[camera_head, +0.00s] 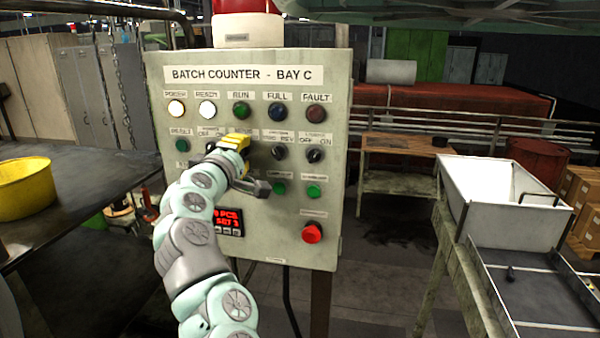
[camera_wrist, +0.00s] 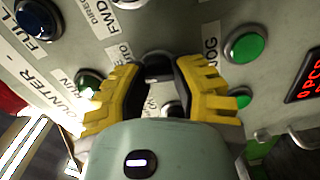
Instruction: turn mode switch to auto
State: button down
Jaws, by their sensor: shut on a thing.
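The grey control panel (camera_head: 160,80) headed "BATCH COUNTER - BAY C" faces me. My gripper (camera_head: 240,142) is at its middle row of switches, below the green RUN lamp, and covers the mode switch in the head view. In the wrist view my gripper (camera_wrist: 157,72) has its yellow fingers closed on a black selector knob, the mode switch (camera_wrist: 156,67). A label partly reading "TO" shows beside it. The fingers hide most of the knob and labels, so I cannot tell its position.
Other black selectors (camera_head: 279,152) sit just right of my gripper. Green buttons (camera_head: 314,191) and a red mushroom button (camera_head: 312,233) lie below. A dark table with a yellow bowl (camera_head: 27,188) stands left; a white bin (camera_head: 510,205) stands right.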

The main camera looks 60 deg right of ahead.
jog(key=shift+f+m+b, duration=0.1)
jog(key=shift+m+b, duration=2.1)
jog(key=shift+b, duration=0.1)
jog(key=c, duration=0.7)
grip_release()
jog(key=shift+v, duration=3.7)
